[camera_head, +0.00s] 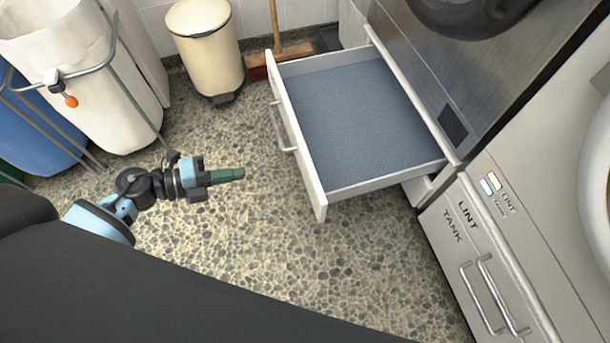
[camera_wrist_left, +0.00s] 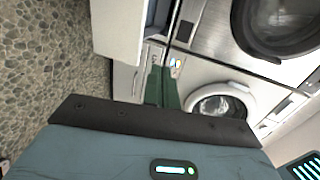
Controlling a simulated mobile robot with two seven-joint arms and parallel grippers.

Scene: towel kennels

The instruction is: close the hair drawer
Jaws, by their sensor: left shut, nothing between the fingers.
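The hair drawer (camera_head: 358,115) is pulled well out from under the stainless machine at the upper right in the head view. It has white walls, a blue-grey bottom and a bar handle (camera_head: 283,127) on its front; it looks empty. In the left wrist view the drawer's white front (camera_wrist_left: 118,28) shows at the top. My left gripper (camera_head: 238,174) is shut and empty, over the floor to the left of the drawer front and apart from it. Its green fingers (camera_wrist_left: 161,88) also show together in the left wrist view. My right gripper is in neither view.
The lint tank panel (camera_head: 452,240) with two bar handles is at the lower right. A cream pedal bin (camera_head: 207,50) and a broom (camera_head: 283,58) stand behind the drawer. White and blue bag bins (camera_head: 75,85) stand at the left. The speckled floor between is clear.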

